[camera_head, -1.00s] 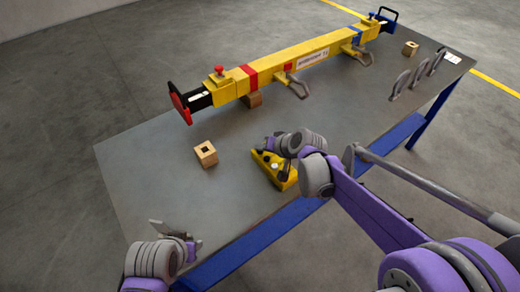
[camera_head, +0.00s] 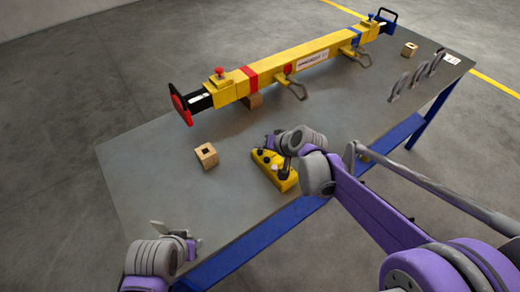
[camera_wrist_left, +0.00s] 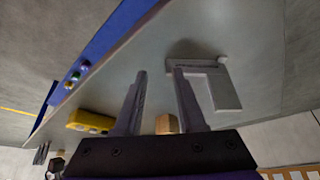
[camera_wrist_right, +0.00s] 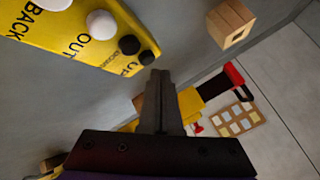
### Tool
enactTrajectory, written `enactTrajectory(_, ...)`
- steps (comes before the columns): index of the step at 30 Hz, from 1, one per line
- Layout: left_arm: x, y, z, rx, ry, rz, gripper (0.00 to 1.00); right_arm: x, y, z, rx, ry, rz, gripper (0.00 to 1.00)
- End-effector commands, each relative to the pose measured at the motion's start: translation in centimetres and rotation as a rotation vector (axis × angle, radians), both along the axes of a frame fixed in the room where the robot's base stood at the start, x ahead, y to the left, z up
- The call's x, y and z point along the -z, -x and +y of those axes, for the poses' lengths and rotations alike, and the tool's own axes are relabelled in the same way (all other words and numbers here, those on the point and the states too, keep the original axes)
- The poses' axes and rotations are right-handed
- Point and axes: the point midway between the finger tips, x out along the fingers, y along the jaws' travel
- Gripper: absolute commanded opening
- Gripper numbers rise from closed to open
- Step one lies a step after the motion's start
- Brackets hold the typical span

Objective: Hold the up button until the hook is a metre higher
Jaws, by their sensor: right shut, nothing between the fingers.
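The yellow pendant (camera_head: 275,178) lies on the table. The right wrist view shows its face (camera_wrist_right: 85,42) with white and black buttons and labels including BACK, OUT and UP. The black button (camera_wrist_right: 147,57) at the UP end is right by the tips of my right gripper (camera_wrist_right: 161,74); I cannot tell whether they press it. My right gripper (camera_head: 270,142) is shut and empty at the pendant's far end. My left gripper (camera_wrist_left: 159,72) is open and empty; it also shows at the front left in the head view (camera_head: 180,237). I cannot make out a crane hook.
A yellow lifting beam (camera_head: 308,57) with red and blue bands and grey hooks lies along the back of the table (camera_head: 140,190). A wooden block (camera_head: 206,155) with a hole stands left of the pendant. The front-left surface is mostly clear.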

Motion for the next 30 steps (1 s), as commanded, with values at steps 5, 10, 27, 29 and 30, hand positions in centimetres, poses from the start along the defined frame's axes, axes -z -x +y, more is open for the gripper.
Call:
enactTrajectory(5,-0.2,0.0,0.0,0.000,0.000,-0.001,0.39,-0.3,0.0,0.0,0.000,0.000,0.000,0.00)
enactTrajectory(10,-0.2,0.0,0.0,0.000,0.000,-0.001,0.39,-0.3,0.0,0.0,0.000,0.000,0.000,0.00)
enactTrajectory(27,-3.8,-0.8,0.0,0.000,0.000,-0.016,0.39,-5.1,0.0,0.0,-0.001,0.000,-0.001,0.00)
enactTrajectory(29,-4.0,-0.9,0.0,0.000,0.000,-0.017,0.39,-5.4,0.0,0.0,-0.001,0.000,-0.001,0.00)
enactTrajectory(30,-4.1,-0.9,0.0,0.000,0.000,-0.017,0.39,-5.4,0.0,0.0,-0.001,0.001,0.000,0.00)
